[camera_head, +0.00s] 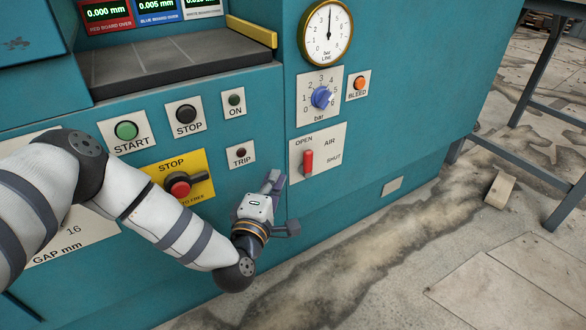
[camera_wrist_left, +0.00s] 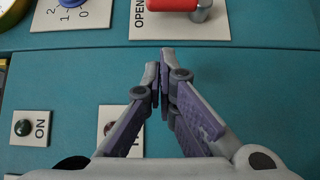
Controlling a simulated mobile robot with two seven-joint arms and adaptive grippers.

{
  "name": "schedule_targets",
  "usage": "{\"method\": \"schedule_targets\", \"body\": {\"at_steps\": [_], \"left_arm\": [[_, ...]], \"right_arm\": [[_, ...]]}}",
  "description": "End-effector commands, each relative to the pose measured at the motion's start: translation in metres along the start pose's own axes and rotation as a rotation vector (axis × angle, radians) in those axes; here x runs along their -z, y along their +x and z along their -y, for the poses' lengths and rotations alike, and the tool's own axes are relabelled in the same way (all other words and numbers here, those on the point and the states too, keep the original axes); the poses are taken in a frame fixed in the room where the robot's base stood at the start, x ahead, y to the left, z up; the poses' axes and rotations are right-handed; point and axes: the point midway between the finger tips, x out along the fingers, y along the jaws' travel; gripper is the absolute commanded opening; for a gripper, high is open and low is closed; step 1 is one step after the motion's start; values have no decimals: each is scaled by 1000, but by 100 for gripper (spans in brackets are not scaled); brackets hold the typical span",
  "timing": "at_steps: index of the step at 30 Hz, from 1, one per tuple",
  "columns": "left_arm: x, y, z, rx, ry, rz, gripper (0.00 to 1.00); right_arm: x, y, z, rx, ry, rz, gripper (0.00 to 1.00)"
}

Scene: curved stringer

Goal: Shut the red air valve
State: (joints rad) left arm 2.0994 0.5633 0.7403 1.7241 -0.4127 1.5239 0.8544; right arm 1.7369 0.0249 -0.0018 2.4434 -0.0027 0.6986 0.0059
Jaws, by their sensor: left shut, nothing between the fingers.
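The red air valve (camera_head: 308,161) is a red lever on a white plate marked OPEN, AIR and SHUT, on the teal machine front. In the head view the lever stands upright, under the OPEN side of the plate. In the left wrist view the red handle (camera_wrist_left: 172,4) and its grey pivot show at the top edge, cut off by the frame. My left gripper (camera_head: 275,180) is shut and empty, to the left of and a little below the lever, apart from it. Its closed fingertips (camera_wrist_left: 163,52) point towards the valve plate in the wrist view. My right gripper is out of view.
A blue bar knob (camera_head: 321,97) and orange BLEED button (camera_head: 359,83) sit above the valve. The TRIP button (camera_head: 241,153) and red STOP knob (camera_head: 180,188) lie left of it, near my left arm. The panel right of the valve is clear.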

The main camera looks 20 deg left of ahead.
Motion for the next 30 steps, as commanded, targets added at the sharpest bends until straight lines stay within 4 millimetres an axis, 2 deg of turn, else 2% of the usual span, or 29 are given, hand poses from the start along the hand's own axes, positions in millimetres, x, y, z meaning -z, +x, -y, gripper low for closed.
{"method": "schedule_targets", "body": {"at_steps": [4, 9, 14, 30], "left_arm": [[0, 32, 3, 0, 0, -1, 0], [-20, 50, 2, 0, 0, 1, 0], [-27, 58, 1, 0, -1, -1, 0], [-34, 64, -7, 0, 0, 1, 0]], "right_arm": [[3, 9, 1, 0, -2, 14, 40], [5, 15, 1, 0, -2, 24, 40], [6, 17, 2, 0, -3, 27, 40], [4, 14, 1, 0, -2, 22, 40]]}}
